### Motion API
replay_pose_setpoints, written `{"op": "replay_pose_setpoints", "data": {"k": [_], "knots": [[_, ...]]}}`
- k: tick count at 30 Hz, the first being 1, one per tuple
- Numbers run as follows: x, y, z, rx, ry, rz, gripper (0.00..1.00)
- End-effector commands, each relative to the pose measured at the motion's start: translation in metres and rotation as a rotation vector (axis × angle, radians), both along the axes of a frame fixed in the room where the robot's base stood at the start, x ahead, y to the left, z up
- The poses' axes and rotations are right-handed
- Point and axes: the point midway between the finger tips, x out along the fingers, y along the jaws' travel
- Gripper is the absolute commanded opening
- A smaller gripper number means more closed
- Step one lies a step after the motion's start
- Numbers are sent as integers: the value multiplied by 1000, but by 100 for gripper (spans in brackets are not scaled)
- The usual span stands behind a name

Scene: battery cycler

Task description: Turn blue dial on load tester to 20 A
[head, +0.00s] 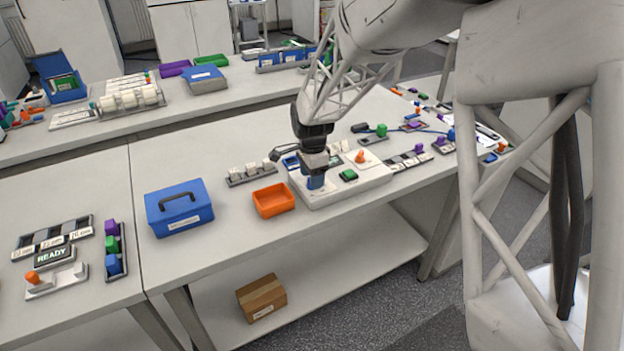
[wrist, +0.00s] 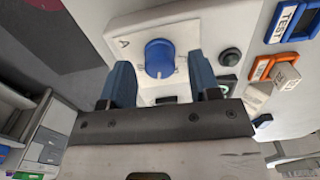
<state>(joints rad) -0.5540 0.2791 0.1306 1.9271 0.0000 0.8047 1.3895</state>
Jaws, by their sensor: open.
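The blue dial (wrist: 160,58) is a round knob on a white panel marked "A", in the upper middle of the wrist view. My gripper (wrist: 161,78) is open, with one blue finger to each side of the dial. I cannot tell whether either finger touches it. In the head view my gripper (head: 316,178) points down over the left part of the white load tester (head: 350,188) and hides much of that side. The dial's pointer and its scale marks are too small to read.
An orange bin (head: 273,200) stands just left of the tester, and a blue case (head: 179,208) farther left. On the tester are a green button (head: 348,175) and an orange knob (head: 360,156). A row of small modules (head: 410,160) lies to its right.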

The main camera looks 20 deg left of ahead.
Motion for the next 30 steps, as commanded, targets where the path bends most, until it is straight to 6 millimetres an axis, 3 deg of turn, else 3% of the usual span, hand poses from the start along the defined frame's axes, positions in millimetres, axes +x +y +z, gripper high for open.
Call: {"op": "replay_pose_setpoints", "data": {"k": [6,16,25,30], "knots": [[0,0,-13,0,0,0,57],[0,0,-14,0,0,0,55],[0,0,-14,0,0,0,9],[0,0,-14,0,0,4,7]]}}
